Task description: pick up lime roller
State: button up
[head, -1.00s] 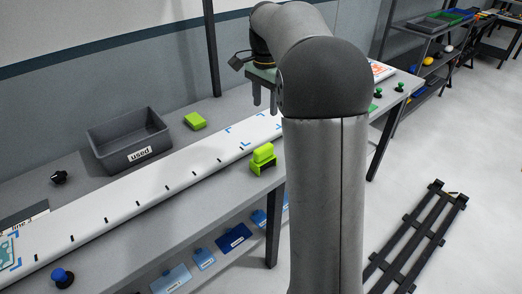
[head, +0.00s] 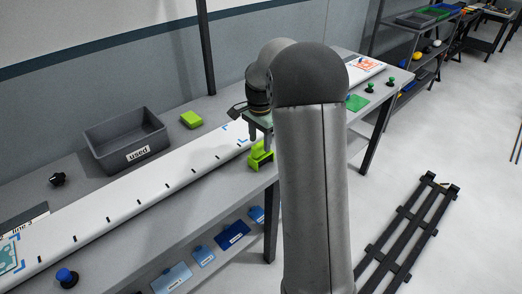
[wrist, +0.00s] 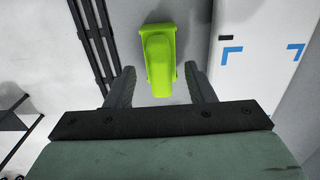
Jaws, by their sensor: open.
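The lime roller (head: 260,158) sits near the front edge of the workbench, in front of the long white strip. In the wrist view the lime roller (wrist: 159,58) lies ahead of and between the two fingers, apart from both. My gripper (head: 259,140) is open and empty, just above the lime roller in the head view. Its two spread fingers also show in the wrist view (wrist: 161,86). My arm stands close on the right and the gripper hides the top of the roller in the head view.
A grey bin marked "used" (head: 126,140) and a lime block (head: 191,119) stand behind the white strip (head: 130,196). A blue-topped knob (head: 66,277) is at the front left. Blue cards hang below the bench. A dark rack (head: 409,240) lies on the floor at right.

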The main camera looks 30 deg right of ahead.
aim_at(261, 143)
jog(key=shift+d+f, duration=0.15)
jog(key=shift+f, duration=0.7)
jog(key=shift+d+f, duration=0.1)
jog(key=shift+f, duration=0.7)
jog(key=shift+c, duration=0.3)
grip_shut()
jog(key=shift+r, duration=0.1)
jog(key=shift+w+r, duration=0.1)
jog(key=shift+r, duration=0.4)
jog(key=s+d+r+b, duration=0.1)
jog(key=s+d+r, duration=0.2)
jog(key=d+r, duration=0.9)
jog(key=shift+d, duration=0.8)
jog(key=shift+s, duration=0.1)
